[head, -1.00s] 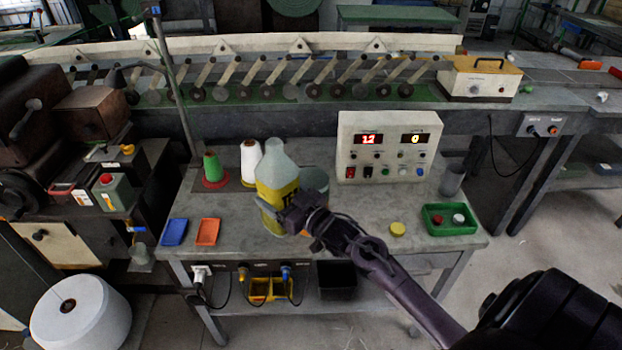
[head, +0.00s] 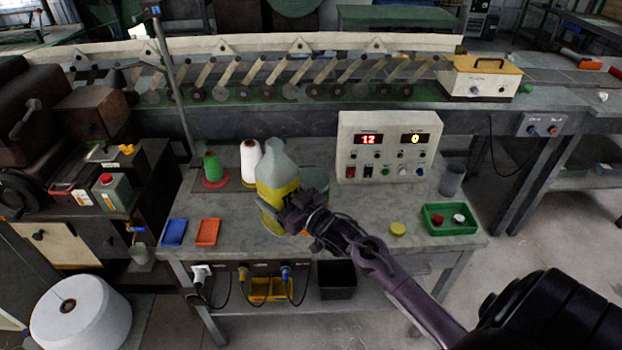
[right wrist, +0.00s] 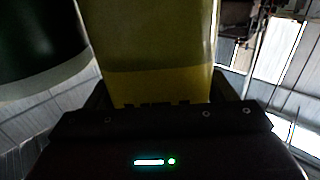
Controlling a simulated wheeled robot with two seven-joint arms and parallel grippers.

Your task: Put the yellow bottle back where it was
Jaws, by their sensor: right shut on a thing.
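The yellow bottle (head: 275,178) has a pale translucent top and a yellow label band. It is upright at the middle of the workbench in the head view. My right gripper (head: 294,212) is shut on its lower right side. In the right wrist view the bottle's yellow body (right wrist: 155,60) fills the space between the jaws. I cannot tell whether its base touches the bench. My left gripper is not in view.
On the workbench (head: 350,225), a white cone (head: 250,162) and a green cone (head: 212,168) stand left of the bottle. A control box (head: 388,148), yellow cap (head: 397,229) and green tray (head: 450,228) are farther right. Blue (head: 174,232) and orange (head: 208,232) trays lie at front left.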

